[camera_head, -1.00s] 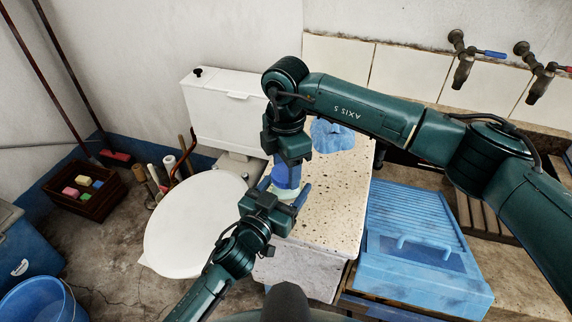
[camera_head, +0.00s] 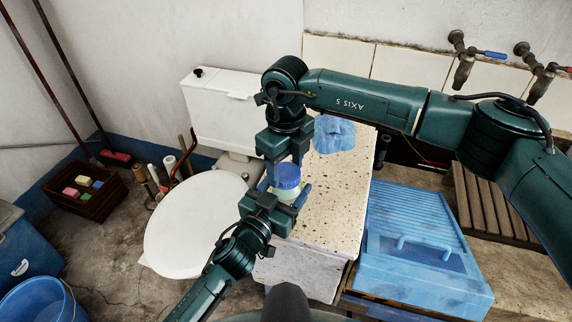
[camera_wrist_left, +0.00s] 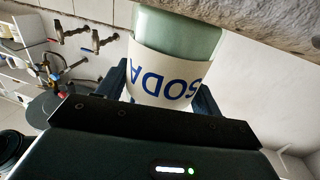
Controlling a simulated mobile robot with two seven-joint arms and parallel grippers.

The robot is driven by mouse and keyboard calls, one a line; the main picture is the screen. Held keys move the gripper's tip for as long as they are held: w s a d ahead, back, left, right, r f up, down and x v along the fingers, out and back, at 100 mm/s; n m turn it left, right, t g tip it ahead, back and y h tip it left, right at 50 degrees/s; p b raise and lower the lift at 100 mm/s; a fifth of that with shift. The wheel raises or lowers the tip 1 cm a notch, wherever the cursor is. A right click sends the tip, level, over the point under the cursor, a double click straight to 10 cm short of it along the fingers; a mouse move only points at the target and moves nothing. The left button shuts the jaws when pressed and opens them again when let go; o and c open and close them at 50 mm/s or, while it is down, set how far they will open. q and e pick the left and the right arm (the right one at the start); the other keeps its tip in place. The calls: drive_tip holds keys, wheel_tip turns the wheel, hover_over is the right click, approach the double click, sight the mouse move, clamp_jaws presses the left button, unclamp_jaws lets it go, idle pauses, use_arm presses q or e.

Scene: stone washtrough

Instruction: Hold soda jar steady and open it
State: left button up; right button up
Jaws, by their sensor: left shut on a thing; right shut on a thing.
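The soda jar (camera_head: 287,197) has a pale green body and a blue lid (camera_head: 288,176). It is at the left part of the speckled stone top. In the left wrist view the jar (camera_wrist_left: 178,38) appears upside down, with a cream label reading SODA. My left gripper (camera_head: 282,195) is shut on the jar body from the front, one finger on each side; its fingers (camera_wrist_left: 162,92) flank the label in the wrist view. My right gripper (camera_head: 285,167) comes from above and is shut on the blue lid. The lid's far side is partly hidden by that gripper.
A blue cloth (camera_head: 334,134) lies behind the jar on the stone top (camera_head: 335,205). A blue ribbed washboard-like box (camera_head: 415,250) is at the right. A white toilet (camera_head: 195,225) stands at the left. Taps (camera_head: 463,68) are on the wall.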

drive_tip(key=n, duration=1.5)
drive_tip(key=shift+n, duration=0.3)
drive_tip(key=n, duration=0.8)
drive_tip(key=shift+n, duration=0.3)
drive_tip(key=n, duration=0.7)
drive_tip(key=shift+r+n, duration=0.1)
drive_tip(key=shift+n, duration=0.3)
drive_tip(key=shift+r, duration=0.15)
